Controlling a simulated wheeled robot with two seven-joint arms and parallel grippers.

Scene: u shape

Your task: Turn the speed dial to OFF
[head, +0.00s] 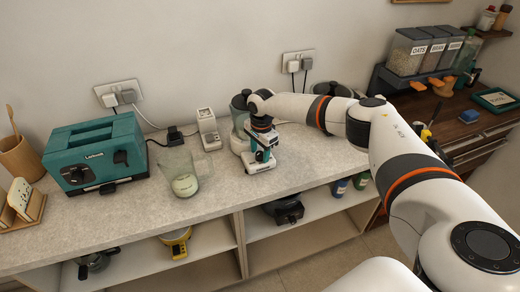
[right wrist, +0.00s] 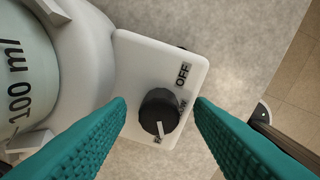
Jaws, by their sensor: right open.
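The black round speed dial (right wrist: 158,112) sits on a white control panel (right wrist: 140,60) of a blender. Its white pointer mark faces the bottom of the right wrist view, toward a partly hidden label and away from the OFF label (right wrist: 183,75). Another small label beside the dial is partly covered. My right gripper (right wrist: 161,103) is open, its teal fingers on either side of the dial, with gaps visible; I cannot tell how far above it they are. In the head view my right gripper (head: 263,154) is over the blender's white base (head: 257,168), hiding the dial. My left gripper is out of view.
The blender jug (head: 239,112) stands just behind my gripper. A glass pitcher (head: 181,174), a small white device (head: 208,129) and a teal toaster (head: 95,153) stand to the left on the counter. The counter's front edge is close to the base.

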